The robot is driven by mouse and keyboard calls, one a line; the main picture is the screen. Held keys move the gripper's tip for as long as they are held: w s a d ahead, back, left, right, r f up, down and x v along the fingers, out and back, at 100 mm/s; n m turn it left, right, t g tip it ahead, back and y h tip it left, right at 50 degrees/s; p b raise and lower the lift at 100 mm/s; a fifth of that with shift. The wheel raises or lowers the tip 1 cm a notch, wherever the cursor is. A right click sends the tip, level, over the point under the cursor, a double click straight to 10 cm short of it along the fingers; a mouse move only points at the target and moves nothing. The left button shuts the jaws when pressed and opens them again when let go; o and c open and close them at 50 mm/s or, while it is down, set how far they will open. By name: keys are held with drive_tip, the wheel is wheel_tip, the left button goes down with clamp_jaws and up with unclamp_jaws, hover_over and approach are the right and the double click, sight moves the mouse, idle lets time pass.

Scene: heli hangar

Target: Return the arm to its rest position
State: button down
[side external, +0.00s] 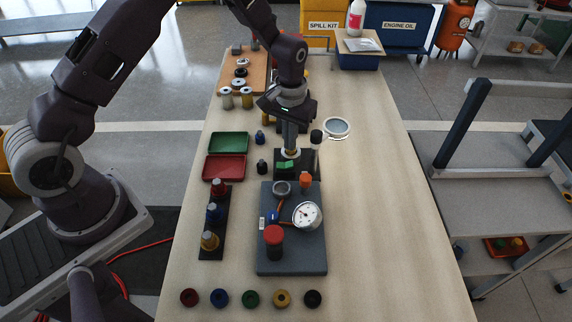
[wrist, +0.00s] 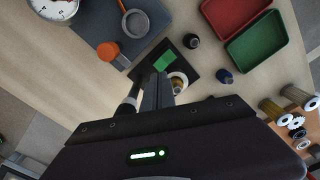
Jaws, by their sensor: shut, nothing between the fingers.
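My gripper (side external: 289,146) points down over the middle of the table, its fingers together and empty. In the wrist view the closed fingers (wrist: 158,85) reach toward a black block (wrist: 192,75) with a green patch (wrist: 163,61) and a brass-coloured round part (wrist: 178,82). The black block also shows in the side view (side external: 308,168), below the fingertips. I cannot tell whether the fingertips touch it. My arm stretches out over the table.
A grey plate (side external: 290,262) with a dial gauge (side external: 307,215) and a red-capped cylinder (side external: 274,240) stands in front of the gripper. Green (side external: 229,143) and red (side external: 224,168) trays lie to the left. A glass-like ring (side external: 337,127) lies right. The table's right side is clear.

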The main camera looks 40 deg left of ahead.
drive_tip(key=shift+r, duration=0.9)
drive_tip(key=s+r+t, duration=0.1)
drive_tip(key=s+r, duration=0.2)
drive_tip(key=r, duration=0.4)
drive_tip(key=s+r+m+t, duration=0.1)
drive_tip(key=s+r, duration=0.2)
drive_tip(key=r, duration=0.4)
drive_tip(key=s+r+t, duration=0.1)
drive_tip(key=s+r, duration=0.3)
drive_tip(key=r, duration=0.3)
drive_tip(key=s+r+m+t, duration=0.1)
drive_tip(key=s+r, duration=0.1)
drive_tip(key=s, duration=0.7)
drive_tip(key=s+r+m+t, duration=0.1)
drive_tip(key=s+r, duration=0.2)
drive_tip(key=s, duration=0.7)
drive_tip(key=shift+d+r+t, duration=0.25)
drive_tip(key=shift+d+t, duration=0.05)
drive_tip(key=shift+s, duration=0.1)
